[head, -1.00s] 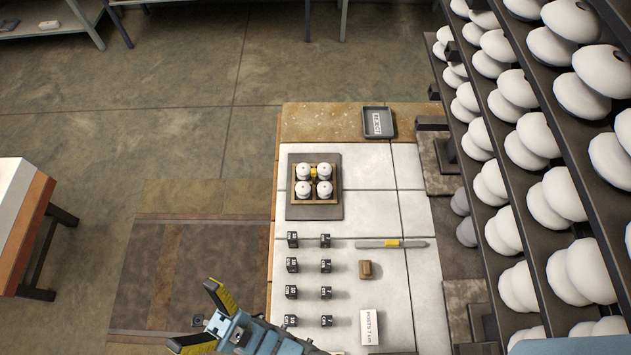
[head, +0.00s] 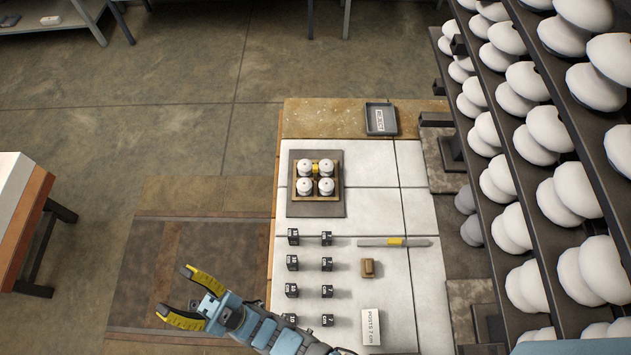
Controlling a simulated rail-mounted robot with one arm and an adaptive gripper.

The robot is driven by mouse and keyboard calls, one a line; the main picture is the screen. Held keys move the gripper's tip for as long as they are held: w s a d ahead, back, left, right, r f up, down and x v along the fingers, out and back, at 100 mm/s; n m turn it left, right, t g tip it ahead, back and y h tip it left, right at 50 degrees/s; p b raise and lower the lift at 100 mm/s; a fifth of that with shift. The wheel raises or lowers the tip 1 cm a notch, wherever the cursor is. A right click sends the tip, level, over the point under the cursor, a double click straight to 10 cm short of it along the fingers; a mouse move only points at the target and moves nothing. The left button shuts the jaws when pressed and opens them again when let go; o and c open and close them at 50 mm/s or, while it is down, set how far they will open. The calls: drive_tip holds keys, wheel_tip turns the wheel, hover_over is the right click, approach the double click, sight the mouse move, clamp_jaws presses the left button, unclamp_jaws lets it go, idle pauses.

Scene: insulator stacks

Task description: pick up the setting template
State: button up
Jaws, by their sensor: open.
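I cannot tell for certain which thing is the setting template. A square tan frame (head: 340,190) with yellow parts surrounds several white insulators (head: 326,168) on a dark plate (head: 303,210) near the table's far end. A thin grey bar (head: 417,243) with a yellow middle lies flat across the right part of the table. My gripper (head: 174,291) is open and empty, with yellow-lined fingers pointing left. It is beyond the table's left edge, over the floor mat, below and left of the frame, and touches none of these things.
Two columns of small black labelled blocks (head: 292,262) stand on the white table (head: 385,200). A brown block (head: 368,268) and a white card reading "POSTS 7 CM" (head: 371,327) lie right of them. A grey reject tray (head: 381,119) is at the far end. Racks of white insulators (head: 540,130) line the right.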

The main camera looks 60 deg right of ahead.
drive_tip(key=w+d+f+m+g+h+b, duration=0.2)
drive_tip(key=w+d+f+g+h+b, duration=0.3)
drive_tip(key=d+f+b, duration=0.45)
drive_tip(key=w+d+f+m+g+h+b, duration=0.3)
drive_tip(key=w+d+f+g+b, duration=0.4)
drive_tip(key=d+f, duration=0.4)
drive_tip(key=m+g+h+b, duration=0.7)
drive_tip(key=m+g+b, duration=0.2)
drive_tip(key=g+b, duration=0.45)
approach(315, 170)
drive_tip(key=shift+t, duration=0.35)
drive_tip(key=shift+s+f+b+x, duration=0.1)
drive_tip(key=shift+f+x, duration=0.05)
drive_tip(key=shift+x, duration=0.95)
drive_tip(key=shift+s+f+b+x, duration=0.1)
drive_tip(key=shift+b+x, duration=0.05)
drive_tip(key=shift+x, duration=1)
drive_tip(key=shift+s+f+b+x, duration=0.1)
drive_tip(key=shift+f+x, duration=0.05)
drive_tip(key=shift+x, duration=0.95)
drive_tip(key=x, duration=0.3)
drive_tip(key=shift+w+d+r+b, duration=0.1)
drive_tip(key=shift+w+d+b, duration=0.05)
drive_tip(key=shift+d+b, duration=0.25)
drive_tip(key=shift+w+d+f, duration=0.15)
drive_tip(key=shift+d+f, duration=0.1)
drive_tip(key=shift+d, duration=0.1)
clamp_jaws()
